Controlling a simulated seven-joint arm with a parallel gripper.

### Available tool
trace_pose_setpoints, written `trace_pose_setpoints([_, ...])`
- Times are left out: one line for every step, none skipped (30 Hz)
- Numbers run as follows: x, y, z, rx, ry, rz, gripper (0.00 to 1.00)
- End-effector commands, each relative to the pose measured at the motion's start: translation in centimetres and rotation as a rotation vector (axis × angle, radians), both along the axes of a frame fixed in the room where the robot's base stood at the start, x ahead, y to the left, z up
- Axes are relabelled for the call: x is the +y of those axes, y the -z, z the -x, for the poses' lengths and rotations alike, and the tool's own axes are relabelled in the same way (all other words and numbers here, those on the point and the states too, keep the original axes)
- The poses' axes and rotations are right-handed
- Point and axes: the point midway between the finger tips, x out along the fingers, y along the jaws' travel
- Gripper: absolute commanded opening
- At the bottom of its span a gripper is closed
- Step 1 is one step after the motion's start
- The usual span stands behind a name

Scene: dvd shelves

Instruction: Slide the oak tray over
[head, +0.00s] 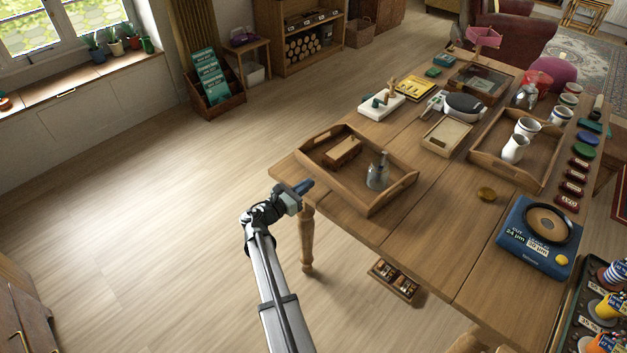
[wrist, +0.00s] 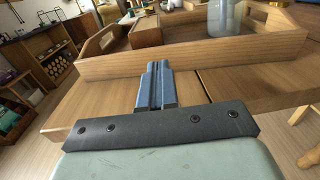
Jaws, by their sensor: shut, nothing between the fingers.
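A wooden tray with raised sides (head: 333,183) lies on the table near its left corner. It holds a small wooden box (head: 343,150) and a grey bottle-like vessel (head: 378,175). A second wooden tray (head: 487,160), farther right, holds white jugs and cups; I cannot tell by looks which wood is oak. My gripper (head: 309,185) is at the table's left edge, beside the near tray's outer wall. In the wrist view its blue fingers (wrist: 158,68) are together and empty, pointing at the tray wall (wrist: 210,55). Whether the tips touch the wall is unclear.
A blue box with a round dark dish (head: 538,238) stands at the near right. A small brass disc (head: 486,194) lies on the table (head: 425,235). A white board with pegs (head: 381,105) and a small wooden box (head: 447,133) lie behind the near tray. Bare tabletop lies in front.

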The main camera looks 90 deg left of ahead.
Motion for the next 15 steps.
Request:
trace_pose_setpoints([-0.9,-0.1,0.8,0.0,-0.002,0.0,0.0])
trace_pose_setpoints([-1.3,-0.1,1.3,0.0,-0.001,0.0,0.0])
trace_pose_setpoints([-1.9,-0.1,1.9,0.001,-0.002,0.001,0.0])
trace_pose_setpoints([-2.3,0.0,2.3,0.001,-0.002,0.001,0.0])
trace_pose_setpoints([-2.6,0.0,2.7,0.001,-0.002,0.001,0.0])
trace_pose_setpoints([-3.2,-0.1,3.3,0.001,-0.001,0.001,0.0])
trace_pose_setpoints([-3.5,-0.1,3.7,0.001,-0.001,0.001,0.0])
trace_pose_setpoints([-3.9,0.0,4.1,0.001,-0.002,0.001,0.0])
trace_pose_setpoints([-4.3,0.0,4.5,0.001,-0.002,0.001,0.0])
trace_pose_setpoints([-4.6,-0.1,4.9,0.0,-0.001,0.0,0.0])
trace_pose_setpoints([-4.9,-0.1,5.2,0.0,-0.001,0.0,0.0])
trace_pose_setpoints([-5.2,-0.1,5.6,0.0,-0.001,0.0,0.0])
trace_pose_setpoints([-5.4,0.0,5.9,0.0,-0.001,0.0,0.0])
trace_pose_setpoints([-5.6,0.0,6.1,0.0,-0.001,0.0,0.0])
trace_pose_setpoints([-5.8,0.0,6.3,0.0,-0.001,0.0,0.0])
